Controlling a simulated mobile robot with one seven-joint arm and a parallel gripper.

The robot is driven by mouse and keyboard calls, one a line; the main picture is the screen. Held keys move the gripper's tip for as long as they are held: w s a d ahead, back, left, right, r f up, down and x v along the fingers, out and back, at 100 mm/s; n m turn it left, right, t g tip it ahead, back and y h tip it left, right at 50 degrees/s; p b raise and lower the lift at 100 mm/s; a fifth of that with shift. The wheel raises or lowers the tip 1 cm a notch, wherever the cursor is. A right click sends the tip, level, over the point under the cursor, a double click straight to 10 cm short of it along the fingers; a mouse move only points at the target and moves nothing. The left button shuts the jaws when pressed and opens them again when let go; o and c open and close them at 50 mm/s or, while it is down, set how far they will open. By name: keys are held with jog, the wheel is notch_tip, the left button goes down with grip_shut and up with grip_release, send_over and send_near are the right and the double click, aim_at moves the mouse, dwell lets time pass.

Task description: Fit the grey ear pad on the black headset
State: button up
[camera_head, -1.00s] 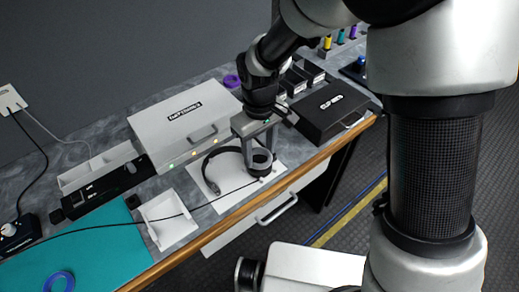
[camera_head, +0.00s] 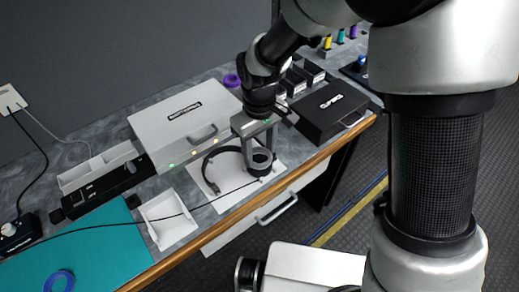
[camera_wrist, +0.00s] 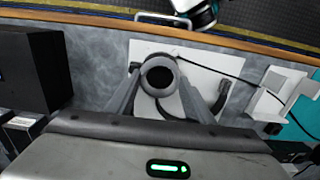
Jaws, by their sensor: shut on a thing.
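The grey ear pad is a dark grey ring (camera_head: 262,156) between the fingers of my gripper (camera_head: 259,152). In the wrist view the ring (camera_wrist: 160,63) shows from above with a dark opening, one finger on each side. My gripper is shut on it. The black headset (camera_head: 214,158) lies on a white sheet (camera_head: 226,188), its curved headband to the left of my gripper. In the wrist view part of the headset (camera_wrist: 191,100) shows beyond the ring, partly behind my right-hand finger. The pad is over or at the near ear cup; I cannot tell whether they touch.
A silver case (camera_head: 182,122) stands behind the headset. A black case (camera_head: 328,108) stands to the right. A white tray (camera_head: 168,217) lies to the left, with a black cable crossing it to the sheet. The wooden bench edge (camera_head: 240,210) is close in front.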

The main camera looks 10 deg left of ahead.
jog(key=shift+f+b, duration=0.7)
jog(key=shift+f, duration=0.2)
jog(key=o, duration=1.1)
jog(key=shift+r, duration=0.15)
notch_tip(320, 180, up, 17)
jog(key=p, duration=0.2)
jog(key=shift+r, duration=0.15)
jog(key=s+d+r+m+t+p, duration=0.2)
jog(key=d+r+m, duration=0.1)
jog(key=d+r, duration=0.35)
jog(key=s+d+r+m+t+p, duration=0.1)
jog(key=s+d+r+m+p, duration=0.15)
jog(key=d+r, duration=0.4)
jog(key=s+d+r+m+t+p, duration=0.2)
jog(key=s+d+m+p, duration=0.1)
jog(key=s+d, duration=0.4)
jog(key=d+m, duration=0.1)
jog(key=d, duration=0.2)
jog(key=shift+d+t, duration=0.3)
jog(key=shift+d, duration=0.05)
